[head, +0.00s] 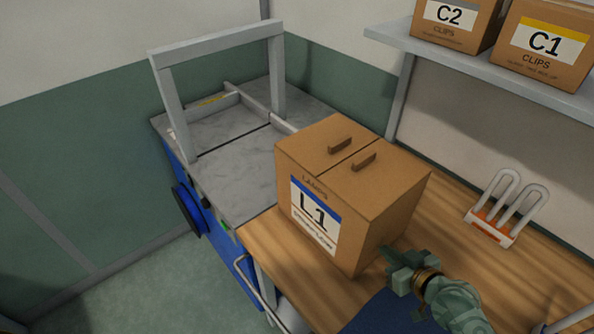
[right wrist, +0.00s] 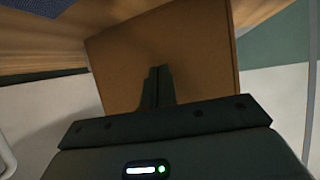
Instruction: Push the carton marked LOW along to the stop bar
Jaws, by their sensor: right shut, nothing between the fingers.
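A brown carton (head: 345,190) labelled L1 and LAMPS stands upright on the wooden table, at its end beside the grey surface. I read no LOW mark on it. Two brown tabs stand on its top. Its side fills much of the right wrist view (right wrist: 205,50). My right gripper (head: 388,258) is shut and empty at the carton's lower right side; I cannot tell whether it touches. Its closed fingers also show in the right wrist view (right wrist: 157,86). A low grey bar with a yellow mark (head: 212,103) lies across the far grey surface, perhaps the stop bar. My left gripper is out of view.
A grey arch (head: 216,40) spans the grey surface (head: 232,172) of a blue machine, beyond the carton. A white rack (head: 505,210) stands on the table (head: 440,215) at right. Cartons C2 (head: 452,22) and C1 (head: 540,45) sit on a shelf (head: 480,68) above.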

